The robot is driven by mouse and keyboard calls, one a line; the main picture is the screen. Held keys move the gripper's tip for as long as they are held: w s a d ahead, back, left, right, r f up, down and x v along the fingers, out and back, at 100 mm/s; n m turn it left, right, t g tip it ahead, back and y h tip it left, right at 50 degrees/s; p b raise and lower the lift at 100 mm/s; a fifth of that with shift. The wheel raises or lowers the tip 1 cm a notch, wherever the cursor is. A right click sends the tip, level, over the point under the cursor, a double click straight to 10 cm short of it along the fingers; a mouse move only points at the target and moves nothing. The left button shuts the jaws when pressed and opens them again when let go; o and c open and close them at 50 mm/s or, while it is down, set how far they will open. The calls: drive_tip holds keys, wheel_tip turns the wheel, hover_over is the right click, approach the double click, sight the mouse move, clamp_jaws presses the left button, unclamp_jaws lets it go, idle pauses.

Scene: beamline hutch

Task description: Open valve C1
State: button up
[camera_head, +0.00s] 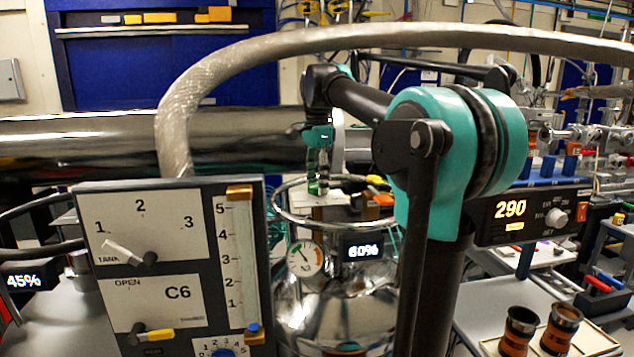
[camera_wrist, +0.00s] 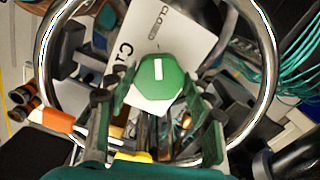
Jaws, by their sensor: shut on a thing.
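The green eight-sided knob (camera_wrist: 161,84) of valve C1 carries a white bar mark. In the head view my gripper (camera_head: 318,175) is small, beyond the big teal arm joint, above the metal vessel.
A shiny metal ring (camera_wrist: 271,60) surrounds the knob area; it also shows in the head view (camera_head: 285,215). A panel marked C6 (camera_head: 178,293) stands front left. A thick hose (camera_head: 300,42) arches overhead. A gauge (camera_head: 305,258) and a 60% display (camera_head: 362,251) sit near the vessel.

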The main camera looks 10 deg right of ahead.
drive_tip(key=shift+c, duration=0.2)
drive_tip(key=n, duration=0.5)
drive_tip(key=shift+s+n, duration=0.1)
drive_tip(key=shift+n, duration=0.3)
drive_tip(key=n, duration=0.6)
drive_tip(key=shift+d, duration=0.2)
drive_tip(key=n, duration=0.5)
drive_tip(key=shift+d+n, duration=0.1)
drive_tip(key=shift+n, duration=0.3)
drive_tip(key=n, duration=0.5)
drive_tip(key=shift+d+n, duration=0.1)
drive_tip(key=shift+n, duration=0.2)
drive_tip(key=o, duration=1.2)
drive_tip(key=shift+c, duration=0.2)
